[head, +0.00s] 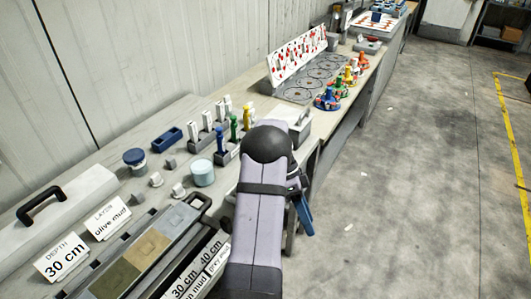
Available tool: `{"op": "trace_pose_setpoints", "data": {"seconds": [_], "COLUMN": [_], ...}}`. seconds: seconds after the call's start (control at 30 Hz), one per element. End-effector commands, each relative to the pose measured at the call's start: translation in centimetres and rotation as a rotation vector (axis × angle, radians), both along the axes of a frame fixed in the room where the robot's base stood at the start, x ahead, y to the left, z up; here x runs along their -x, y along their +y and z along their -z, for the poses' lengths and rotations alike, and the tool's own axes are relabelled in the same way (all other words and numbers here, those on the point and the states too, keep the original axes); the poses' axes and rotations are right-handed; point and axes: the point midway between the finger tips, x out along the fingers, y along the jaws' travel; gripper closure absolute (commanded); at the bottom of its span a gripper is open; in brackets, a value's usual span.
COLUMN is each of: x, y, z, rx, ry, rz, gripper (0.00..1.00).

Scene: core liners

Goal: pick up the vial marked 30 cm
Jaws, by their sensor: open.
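A white card (63,256) at lower left reads "DEPTH 30 cm". Beside it a second card (106,219) reads "LAYER olive mud". An open core liner (150,246) lies in front of them, with olive, tan and grey sections. More depth labels (208,258), including "40 cm", lie to its right, partly hidden by my arm. Small grey and white pieces (156,180) stand behind the liner. I cannot tell which thing here is the 30 cm vial; no small vial's marking is readable.
Blue, green and yellow upright items (233,129) stand behind my arm. A white case (62,209) lies left. Open floor (410,190) is right.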

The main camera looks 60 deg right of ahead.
Motion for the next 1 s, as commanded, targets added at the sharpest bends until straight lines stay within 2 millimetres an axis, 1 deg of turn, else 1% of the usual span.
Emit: {"op": "trace_pose_setpoints", "data": {"seconds": [0.03, 0.07, 0.1, 0.17, 0.2, 0.27, 0.3, 0.4, 0.47, 0.5, 0.53, 0.63, 0.77, 1.0], "x": [-2.3, -3.5, -5.4, -8.4, -10.6, -14.0, -16.2, -20.5, -22.3, -22.3, -22.4, -22.9, -22.8, -22.4], "y": [-1.3, -2.0, -3.0, -4.4, -5.2, -6.3, -6.9, -7.7, -7.9, -8.1, -8.2, -8.4, -8.4, -9.0], "z": [-2.2, -3.0, -4.2, -6.1, -7.6, -9.9, -11.4, -14.3, -15.6, -14.6, -14.4, -14.3, -14.2, -12.7], "rx": [0.035, 0.054, 0.081, 0.123, 0.152, 0.195, 0.223, 0.277, 0.300, 0.299, 0.302, 0.307, 0.307, 0.305], "ry": [-0.042, -0.067, -0.101, -0.153, -0.189, -0.239, -0.270, -0.329, -0.353, -0.361, -0.367, -0.381, -0.379, -0.377], "rz": [-0.068, -0.110, -0.169, -0.260, -0.327, -0.426, -0.489, -0.614, -0.666, -0.672, -0.677, -0.690, -0.687, -0.684], "gripper": [0.48, 0.48, 0.48, 0.48, 0.48, 0.48, 0.48, 0.48, 0.48, 0.48, 0.48, 0.48, 0.48, 0.48]}}
